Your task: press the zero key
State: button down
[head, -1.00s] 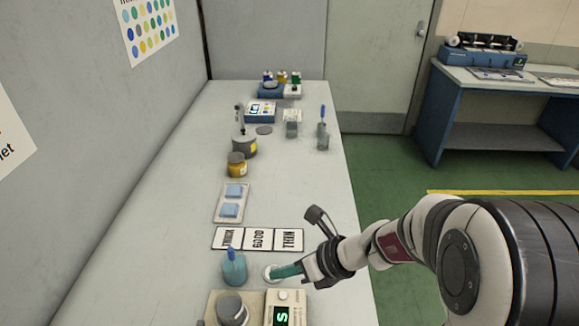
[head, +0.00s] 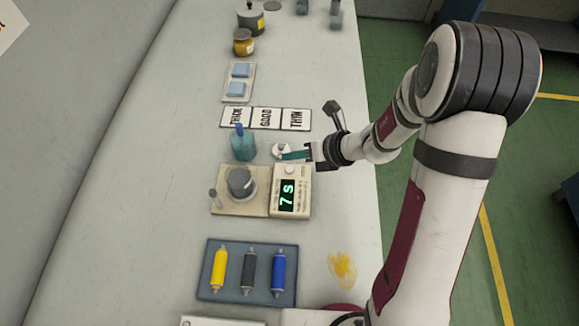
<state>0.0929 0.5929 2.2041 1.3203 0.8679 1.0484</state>
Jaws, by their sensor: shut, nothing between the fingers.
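A cream box with a dark display (head: 288,195) stands near the middle of the bench in the head view. Its display shows green characters that look like "7s". A small round pale key (head: 290,170) is on the box's top, at the end nearer my gripper; any label on it is too small to read. My gripper (head: 284,155) has teal fingers that are shut and empty. They point left, just beyond the box, over or beside a small white round item (head: 279,148). I cannot tell whether they touch it. The fingertips look apart from the key.
A teal bottle (head: 243,147) stands left of my fingertips. THICK, GOOD and THIN cards (head: 265,118) lie beyond. A blue tray (head: 208,280) of rollers and a yellow smear (head: 342,268) are nearer.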

jog(key=shift+f, duration=1.6)
jog(key=shift+f, duration=0.1)
dwell(0.7)
jog(key=shift+f, duration=0.3)
jog(key=shift+f, duration=0.35)
dwell(0.5)
jog(key=shift+r, duration=0.75)
jog(key=shift+r, duration=2.55)
